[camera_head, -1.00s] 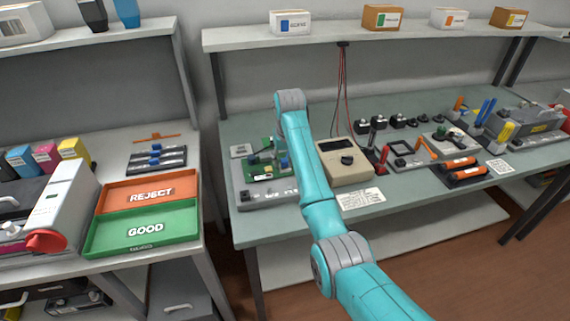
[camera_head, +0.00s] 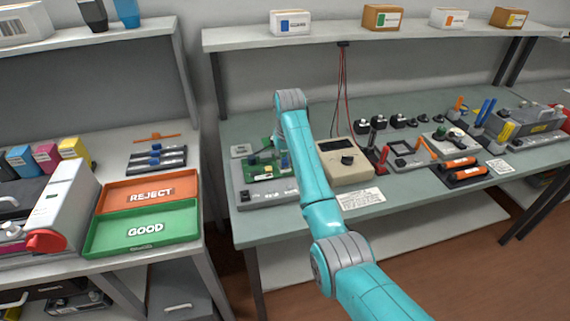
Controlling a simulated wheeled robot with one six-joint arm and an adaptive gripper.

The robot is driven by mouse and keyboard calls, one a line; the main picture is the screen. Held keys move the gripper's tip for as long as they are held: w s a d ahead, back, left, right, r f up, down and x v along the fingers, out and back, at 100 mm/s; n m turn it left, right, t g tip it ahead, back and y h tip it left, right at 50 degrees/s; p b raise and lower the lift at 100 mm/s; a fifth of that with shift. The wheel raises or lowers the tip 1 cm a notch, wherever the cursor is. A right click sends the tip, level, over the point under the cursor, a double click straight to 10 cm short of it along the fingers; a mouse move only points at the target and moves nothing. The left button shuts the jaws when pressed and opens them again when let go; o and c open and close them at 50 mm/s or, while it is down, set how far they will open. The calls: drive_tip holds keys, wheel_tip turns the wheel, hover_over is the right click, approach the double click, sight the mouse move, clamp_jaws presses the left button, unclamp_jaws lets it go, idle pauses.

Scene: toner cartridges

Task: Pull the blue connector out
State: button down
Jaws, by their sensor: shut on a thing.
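A green circuit board (camera_head: 262,170) sits on a grey fixture (camera_head: 268,196) at the left end of the right-hand bench. A small blue piece, seemingly the blue connector (camera_head: 285,161), shows at the board's right side, close against my arm. My gripper (camera_head: 283,150) is there, pointing down and mostly hidden behind my teal arm. It is shut on the blue connector, as far as this small view shows. The fingertips are not clear, and I cannot tell whether the connector is still seated in the board.
A beige meter (camera_head: 345,161) stands just right of my arm, with a white label card (camera_head: 361,198) in front. Red and black cables (camera_head: 342,90) hang behind it. Orange reject (camera_head: 150,192) and green good (camera_head: 142,230) trays lie on the left bench. Tools crowd the bench's right side.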

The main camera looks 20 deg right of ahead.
sight(284, 158)
drive_tip(key=shift+r, duration=2.5)
idle(1.4)
drive_tip(key=shift+r, duration=1.95)
